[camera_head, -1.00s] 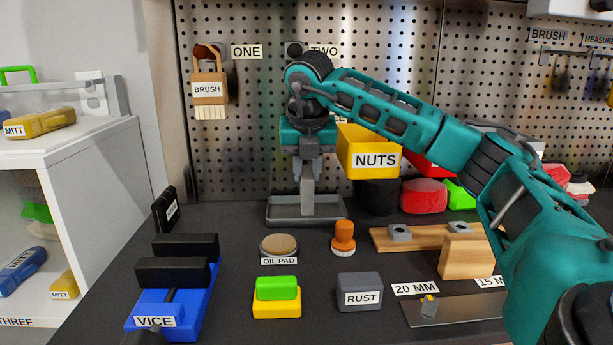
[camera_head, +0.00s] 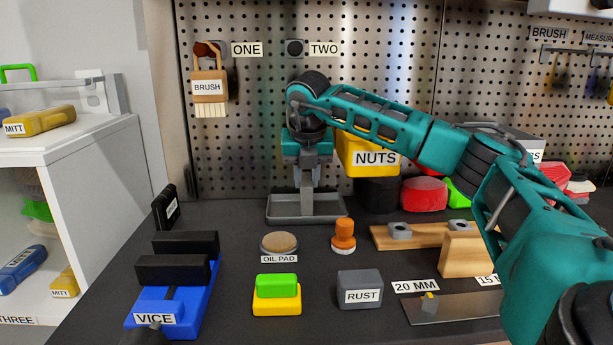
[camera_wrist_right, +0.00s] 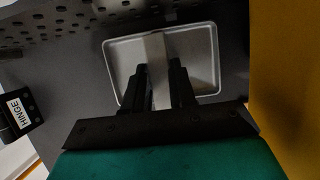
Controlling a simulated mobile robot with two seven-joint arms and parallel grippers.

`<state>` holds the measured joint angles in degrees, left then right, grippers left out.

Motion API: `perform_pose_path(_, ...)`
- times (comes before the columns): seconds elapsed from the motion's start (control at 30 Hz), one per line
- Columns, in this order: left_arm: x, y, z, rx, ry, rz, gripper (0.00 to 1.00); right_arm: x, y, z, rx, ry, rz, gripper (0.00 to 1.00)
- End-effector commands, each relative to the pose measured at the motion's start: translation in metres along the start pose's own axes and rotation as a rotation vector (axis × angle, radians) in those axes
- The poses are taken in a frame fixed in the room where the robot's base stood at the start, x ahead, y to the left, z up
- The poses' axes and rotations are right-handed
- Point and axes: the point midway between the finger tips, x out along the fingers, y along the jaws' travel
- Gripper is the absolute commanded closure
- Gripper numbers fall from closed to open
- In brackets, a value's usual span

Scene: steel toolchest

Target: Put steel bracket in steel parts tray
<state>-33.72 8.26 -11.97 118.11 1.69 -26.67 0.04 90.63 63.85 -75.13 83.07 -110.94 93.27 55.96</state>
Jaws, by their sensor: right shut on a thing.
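The steel bracket (camera_head: 307,203) is a grey upright bar held in my right gripper (camera_head: 307,180). Its lower end is over the inside of the steel parts tray (camera_head: 334,218), a shallow grey rimmed tray on the bench below the pegboard. I cannot tell whether the bracket touches the tray floor. In the right wrist view the bracket (camera_wrist_right: 158,62) sits between the two dark fingers of the gripper (camera_wrist_right: 163,85), with the tray rim (camera_wrist_right: 112,72) around it. My left gripper is not in view.
A yellow NUTS bin (camera_head: 372,158) hangs right of my right gripper. An oil pad (camera_head: 279,242) and an orange-handled brush (camera_head: 343,236) stand in front of the tray. A blue vice (camera_head: 180,300) is front left.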

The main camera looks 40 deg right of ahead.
Motion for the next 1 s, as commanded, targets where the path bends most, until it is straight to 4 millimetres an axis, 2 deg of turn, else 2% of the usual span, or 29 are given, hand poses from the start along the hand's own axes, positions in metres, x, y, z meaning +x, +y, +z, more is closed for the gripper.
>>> perform_pose_path(0.07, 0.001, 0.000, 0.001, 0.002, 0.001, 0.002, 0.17, 0.002, 0.000, -0.001, 0.000, -0.002, 0.001, 1.00)
perform_pose_path(0.1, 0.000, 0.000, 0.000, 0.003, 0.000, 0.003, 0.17, 0.002, 0.000, -0.001, 0.000, 0.000, 0.000, 0.72)
perform_pose_path(0.33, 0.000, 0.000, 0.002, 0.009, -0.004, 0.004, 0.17, 0.002, 0.000, -0.001, 0.000, 0.000, -0.001, 0.50)
perform_pose_path(0.67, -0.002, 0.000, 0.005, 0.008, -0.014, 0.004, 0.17, -0.004, 0.000, 0.001, 0.000, 0.000, 0.000, 0.49)
perform_pose_path(0.77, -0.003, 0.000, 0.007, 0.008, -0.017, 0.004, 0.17, -0.017, 0.001, 0.001, -0.001, -0.001, 0.002, 0.49)
perform_pose_path(1.0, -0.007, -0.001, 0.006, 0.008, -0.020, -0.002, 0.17, -0.069, 0.001, 0.001, -0.002, -0.003, 0.003, 0.49)
